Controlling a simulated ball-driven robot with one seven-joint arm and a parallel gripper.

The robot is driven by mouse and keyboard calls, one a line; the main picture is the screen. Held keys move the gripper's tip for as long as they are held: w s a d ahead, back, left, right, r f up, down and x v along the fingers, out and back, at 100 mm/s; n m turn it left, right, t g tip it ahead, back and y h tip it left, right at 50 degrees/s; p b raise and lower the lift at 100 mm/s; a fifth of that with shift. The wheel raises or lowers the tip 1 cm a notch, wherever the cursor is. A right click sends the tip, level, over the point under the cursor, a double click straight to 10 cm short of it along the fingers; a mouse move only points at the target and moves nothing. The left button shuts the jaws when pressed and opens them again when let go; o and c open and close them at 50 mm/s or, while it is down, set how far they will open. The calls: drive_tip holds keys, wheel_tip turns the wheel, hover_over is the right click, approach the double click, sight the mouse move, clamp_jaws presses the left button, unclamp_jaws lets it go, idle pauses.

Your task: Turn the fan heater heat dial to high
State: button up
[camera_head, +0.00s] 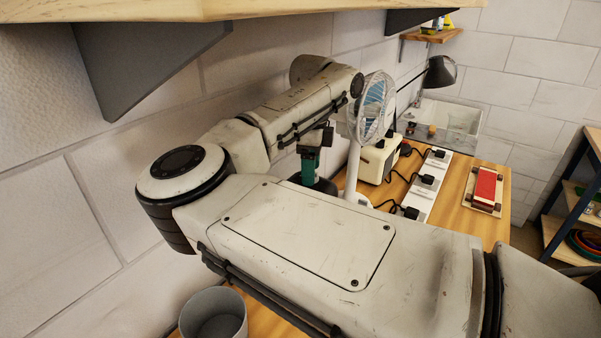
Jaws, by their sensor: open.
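A cream box-shaped appliance (376,160) stands on the wooden bench behind my arm, just right of a white upright fan (373,106). It may be the fan heater, but I cannot tell for sure. A dark part shows at its right end. No heat dial or its setting can be made out, and my arm covers much of the bench in front. My arm crosses the picture, folded at an elbow on the left, with its far end near the fan. My gripper's fingers cannot be seen.
A white power strip (427,185) with black plugs and cables lies right of the appliance. A red-topped board (485,190) lies farther right. A green and black tool (310,166) stands behind my arm. A grey bin (213,314) is at front left. A shelf (240,10) overhangs above.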

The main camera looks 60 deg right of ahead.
drive_tip(key=shift+f, duration=0.35)
drive_tip(key=shift+c, duration=0.5)
drive_tip(key=c, duration=1)
drive_tip(key=shift+o, duration=0.2)
